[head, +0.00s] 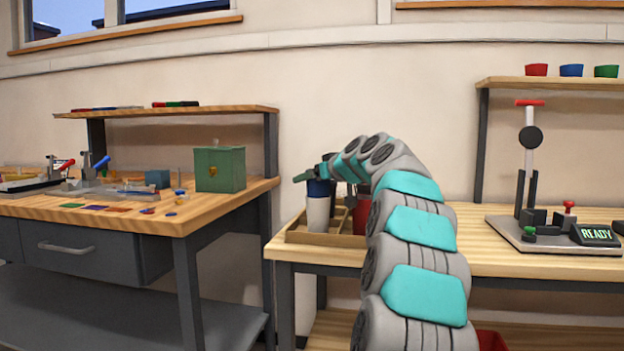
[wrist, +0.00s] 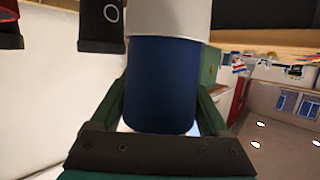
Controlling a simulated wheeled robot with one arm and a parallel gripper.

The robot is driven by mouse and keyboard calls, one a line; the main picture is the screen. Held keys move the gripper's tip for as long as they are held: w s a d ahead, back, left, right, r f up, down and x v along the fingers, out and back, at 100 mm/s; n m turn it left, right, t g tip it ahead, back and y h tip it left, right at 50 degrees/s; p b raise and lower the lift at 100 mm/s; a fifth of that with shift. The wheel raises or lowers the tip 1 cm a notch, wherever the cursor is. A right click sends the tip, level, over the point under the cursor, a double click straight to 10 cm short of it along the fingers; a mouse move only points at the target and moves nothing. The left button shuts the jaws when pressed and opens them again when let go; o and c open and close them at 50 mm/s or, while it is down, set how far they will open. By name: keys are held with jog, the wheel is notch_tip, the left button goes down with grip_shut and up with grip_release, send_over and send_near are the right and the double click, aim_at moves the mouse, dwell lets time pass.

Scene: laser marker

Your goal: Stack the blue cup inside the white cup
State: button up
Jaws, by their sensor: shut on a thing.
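The blue cup (head: 318,188) is between the fingers of my gripper (head: 316,180), which is shut on it. The blue cup is directly above the white cup (head: 317,214), which stands upright in a wooden tray (head: 300,237). In the wrist view, the blue cup (wrist: 160,75) sits between the green fingers of my gripper (wrist: 162,95). The rim of the white cup (wrist: 168,18) crosses the far end of the blue cup there. The two look lined up and overlapping; how deep the blue cup sits is hidden.
A red cup (head: 362,215) stands right of the white cup, partly behind my arm. Right on the bench is a press (head: 530,190) with a READY display (head: 596,235). A green box (head: 220,169) stands on the left bench. Bare bench top lies between arm and press.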

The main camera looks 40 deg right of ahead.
jog(key=shift+f+b, duration=0.35)
jog(key=shift+f, duration=0.1)
jog(key=o, duration=0.7)
jog(key=shift+r, duration=0.1)
jog(key=shift+r+p, duration=2.7)
jog(key=shift+r, duration=1.2)
